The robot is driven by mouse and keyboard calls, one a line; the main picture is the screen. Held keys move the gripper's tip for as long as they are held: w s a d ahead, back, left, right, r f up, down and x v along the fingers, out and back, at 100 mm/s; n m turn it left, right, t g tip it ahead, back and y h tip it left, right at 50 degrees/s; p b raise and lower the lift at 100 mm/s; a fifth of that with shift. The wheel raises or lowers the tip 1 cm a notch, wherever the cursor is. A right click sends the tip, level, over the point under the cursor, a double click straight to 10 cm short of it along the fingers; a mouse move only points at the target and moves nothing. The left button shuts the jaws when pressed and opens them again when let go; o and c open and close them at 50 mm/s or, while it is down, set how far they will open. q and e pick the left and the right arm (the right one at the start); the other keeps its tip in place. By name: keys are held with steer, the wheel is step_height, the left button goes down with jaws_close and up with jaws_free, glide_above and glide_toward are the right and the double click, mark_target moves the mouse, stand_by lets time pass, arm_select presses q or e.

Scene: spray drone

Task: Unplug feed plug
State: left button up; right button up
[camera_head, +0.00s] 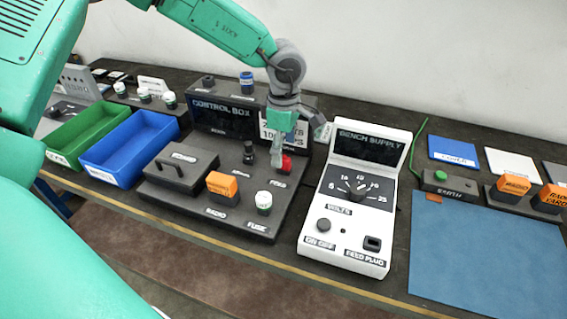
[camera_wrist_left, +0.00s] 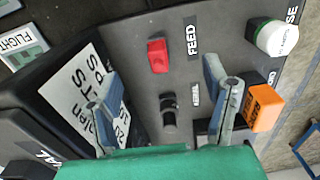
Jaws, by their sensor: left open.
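The red feed plug (camera_head: 287,164) sits by the FEED label on the base of the dark control box (camera_head: 222,116). The plug also shows in the left wrist view (camera_wrist_left: 157,56), beyond the fingertips. My left gripper (camera_head: 281,152) points down close to the plug and partly overlaps it. Its fingers are spread in the left wrist view (camera_wrist_left: 165,85), with nothing held between them. A black knob-like part (camera_wrist_left: 168,112) shows between the fingers below the plug. The white bench supply (camera_head: 316,233) to the right has a dark FEED PLUG socket (camera_head: 372,243). My right gripper is not seen.
An orange block (camera_head: 222,185) and a white-topped fuse (camera_head: 264,200) stand on the control box base in front. A dark box with a handle (camera_head: 180,165), a blue bin (camera_head: 130,146) and a green bin (camera_head: 88,132) are left. A blue mat (camera_head: 485,250) lies clear at right.

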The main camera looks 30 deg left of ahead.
mark_target(286, 159)
arm_select(q)
step_height(286, 159, up, 8)
steer(key=d, duration=0.1)
steer(key=shift+f, duration=0.15)
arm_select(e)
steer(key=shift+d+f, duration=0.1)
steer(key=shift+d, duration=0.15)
arm_select(q)
steer(key=shift+a, duration=0.15)
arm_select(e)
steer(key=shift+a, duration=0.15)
